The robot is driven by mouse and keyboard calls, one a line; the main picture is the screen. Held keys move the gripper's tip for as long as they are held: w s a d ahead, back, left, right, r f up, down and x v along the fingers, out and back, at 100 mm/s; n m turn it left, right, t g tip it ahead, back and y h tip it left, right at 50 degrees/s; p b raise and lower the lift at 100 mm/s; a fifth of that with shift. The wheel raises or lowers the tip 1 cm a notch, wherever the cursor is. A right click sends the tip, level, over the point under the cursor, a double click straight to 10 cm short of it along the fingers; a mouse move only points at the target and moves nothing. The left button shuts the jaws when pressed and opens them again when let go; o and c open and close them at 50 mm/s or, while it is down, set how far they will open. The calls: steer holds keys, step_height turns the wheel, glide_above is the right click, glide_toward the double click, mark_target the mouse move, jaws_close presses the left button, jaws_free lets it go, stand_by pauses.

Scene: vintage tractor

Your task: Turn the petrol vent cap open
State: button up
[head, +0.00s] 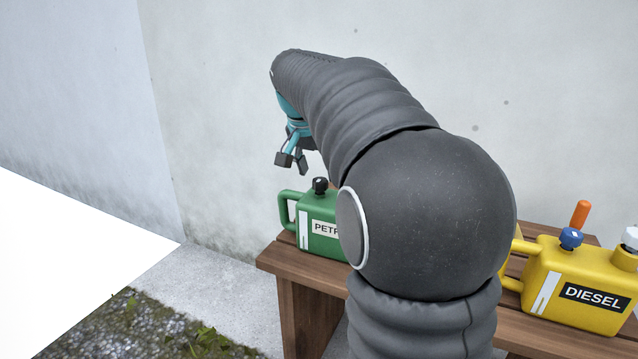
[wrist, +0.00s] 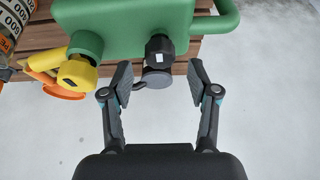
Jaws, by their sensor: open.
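The green petrol can (head: 320,240) stands on the wooden bench, its label partly hidden by my arm. Its black vent cap (head: 320,185), with a small white mark, is on top near the handle. In the wrist view the black cap (wrist: 159,48) juts from the can's green body (wrist: 130,22), with a grey round end towards me. My gripper (head: 291,161) is open and empty, above and slightly left of the cap in the head view. In the wrist view its fingertips (wrist: 160,82) stand left and right of the cap's end, apart from it.
A yellow cap (wrist: 78,73) on the green can and orange parts (wrist: 58,92) lie left of my gripper in the wrist view. A yellow diesel can (head: 575,277) with a blue cap (head: 571,238) stands right on the bench (head: 310,280). A wall (head: 215,130) is behind.

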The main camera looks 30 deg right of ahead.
mark_target(320, 179)
steer(key=shift+x, duration=2)
jaws_close()
